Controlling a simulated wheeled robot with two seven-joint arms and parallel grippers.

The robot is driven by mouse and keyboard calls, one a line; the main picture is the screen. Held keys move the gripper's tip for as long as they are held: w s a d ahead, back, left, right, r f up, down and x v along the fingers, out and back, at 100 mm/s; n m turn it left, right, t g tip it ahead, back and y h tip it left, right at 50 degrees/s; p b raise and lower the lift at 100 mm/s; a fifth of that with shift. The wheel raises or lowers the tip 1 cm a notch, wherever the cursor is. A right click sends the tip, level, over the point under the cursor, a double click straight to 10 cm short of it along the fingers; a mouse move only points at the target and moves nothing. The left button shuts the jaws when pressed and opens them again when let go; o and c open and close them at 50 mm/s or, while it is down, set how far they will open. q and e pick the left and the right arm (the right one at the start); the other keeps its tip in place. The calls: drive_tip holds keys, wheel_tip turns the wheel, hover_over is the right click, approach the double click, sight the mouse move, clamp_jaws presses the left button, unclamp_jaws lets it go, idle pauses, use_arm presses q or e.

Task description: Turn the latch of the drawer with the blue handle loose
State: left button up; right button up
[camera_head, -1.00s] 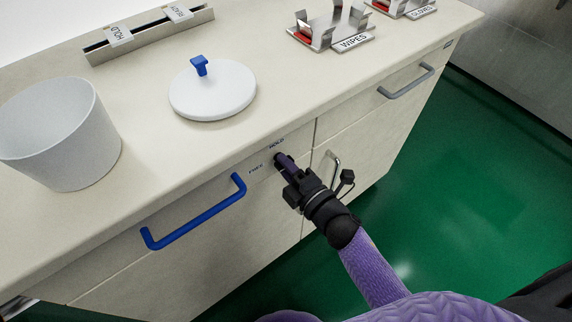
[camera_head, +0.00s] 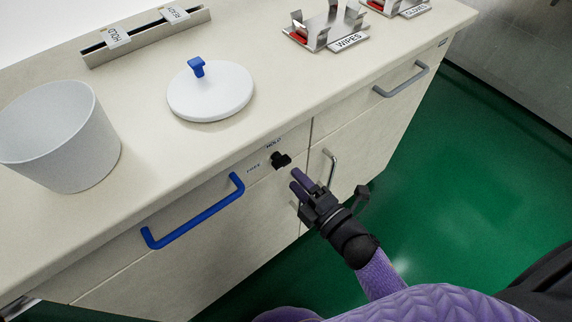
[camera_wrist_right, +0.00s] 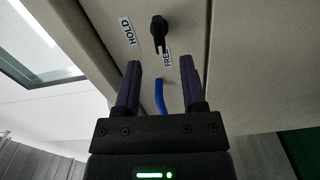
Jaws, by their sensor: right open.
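The black latch (camera_head: 281,160) sits on the front of the drawer with the blue handle (camera_head: 195,215). In the right wrist view the latch (camera_wrist_right: 158,32) has its narrow end toward the FREE label (camera_wrist_right: 167,58), with the HOLD label (camera_wrist_right: 128,31) to its left. My right gripper (camera_head: 298,179) is open and empty, a short way below and right of the latch and apart from it. Its two purple fingers (camera_wrist_right: 164,82) also show in the right wrist view, with the blue handle between them farther off. My left gripper is not in view.
A white bin (camera_head: 62,140) and a round white lid (camera_head: 210,92) with a blue knob stand on the counter. A metal WIPES holder (camera_head: 325,35) is at the back. A cupboard handle (camera_head: 330,168) is close to my right gripper. The green floor is clear.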

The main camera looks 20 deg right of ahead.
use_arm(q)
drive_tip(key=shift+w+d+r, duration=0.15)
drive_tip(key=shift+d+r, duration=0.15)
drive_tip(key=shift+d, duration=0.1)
use_arm(e)
drive_tip(key=v, duration=0.4)
drive_tip(key=shift+s+d, duration=0.1)
drive_tip(key=shift+s, duration=0.2)
drive_tip(key=s+d+f+m+g+h, duration=0.25)
drive_tip(key=s+f+m+g, duration=0.2)
drive_tip(key=f, duration=0.55)
drive_tip(key=s+d+f+m+g+h, duration=0.1)
drive_tip(key=s+f+m+g+h, duration=0.2)
drive_tip(key=s+f+m, duration=0.5)
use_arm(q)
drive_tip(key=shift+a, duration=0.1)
use_arm(e)
drive_tip(key=s+d+f+m+g, duration=0.1)
drive_tip(key=s+f+m+g, duration=0.1)
drive_tip(key=s, duration=0.4)
drive_tip(key=s+d+f+m+g+h, duration=0.1)
drive_tip(key=s+f+m+g, duration=0.1)
drive_tip(key=s+f+g, duration=0.2)
drive_tip(key=s+d+f+m+g, duration=0.1)
drive_tip(key=s+f+g, duration=0.3)
drive_tip(key=s, duration=0.5)
drive_tip(key=shift+s+m, duration=0.2)
drive_tip(key=shift+m, duration=0.25)
